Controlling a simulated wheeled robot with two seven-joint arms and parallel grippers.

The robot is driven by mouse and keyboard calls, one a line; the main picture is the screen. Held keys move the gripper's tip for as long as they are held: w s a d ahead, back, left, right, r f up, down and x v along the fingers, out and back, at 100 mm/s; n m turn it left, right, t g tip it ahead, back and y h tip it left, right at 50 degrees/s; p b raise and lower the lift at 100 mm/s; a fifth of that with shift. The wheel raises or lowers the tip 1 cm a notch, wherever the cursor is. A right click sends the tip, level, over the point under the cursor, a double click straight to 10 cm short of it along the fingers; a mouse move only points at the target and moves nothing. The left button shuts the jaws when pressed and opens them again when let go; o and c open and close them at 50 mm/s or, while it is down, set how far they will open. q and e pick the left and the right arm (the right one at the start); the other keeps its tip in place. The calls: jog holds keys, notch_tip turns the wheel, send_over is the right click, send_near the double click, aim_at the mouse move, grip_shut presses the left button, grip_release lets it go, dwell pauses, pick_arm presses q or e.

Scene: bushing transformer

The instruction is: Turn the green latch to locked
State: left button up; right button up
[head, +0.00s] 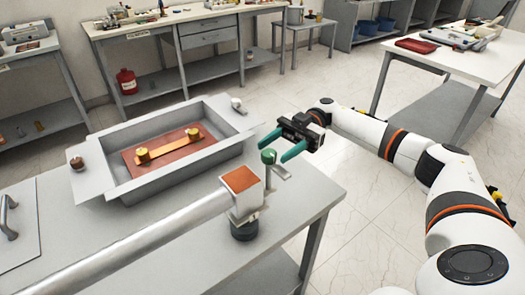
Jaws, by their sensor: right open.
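The green latch (268,157) is a small round green knob on a grey mount, beside the square copper-topped end block (240,181) of a long silver tube. My right gripper (276,149) has two green fingers and reaches in from the right at the latch. Its fingers are spread apart, pointing left, one beyond the knob and one just to its right. Whether a finger touches the knob I cannot tell. The latch's turned position is not clear from this view. My left gripper is not in view.
The silver tube (130,246) crosses the front of the grey bench (165,222). A grey open box (213,161) holds a copper plate with a brass bar. A white table (470,62) stands at right. Floor is clear beyond the bench.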

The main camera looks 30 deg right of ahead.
aim_at(264, 158)
jog(key=p+x, duration=0.1)
jog(key=x, duration=0.3)
jog(key=shift+w, duration=0.1)
jog(key=shift+a, duration=0.45)
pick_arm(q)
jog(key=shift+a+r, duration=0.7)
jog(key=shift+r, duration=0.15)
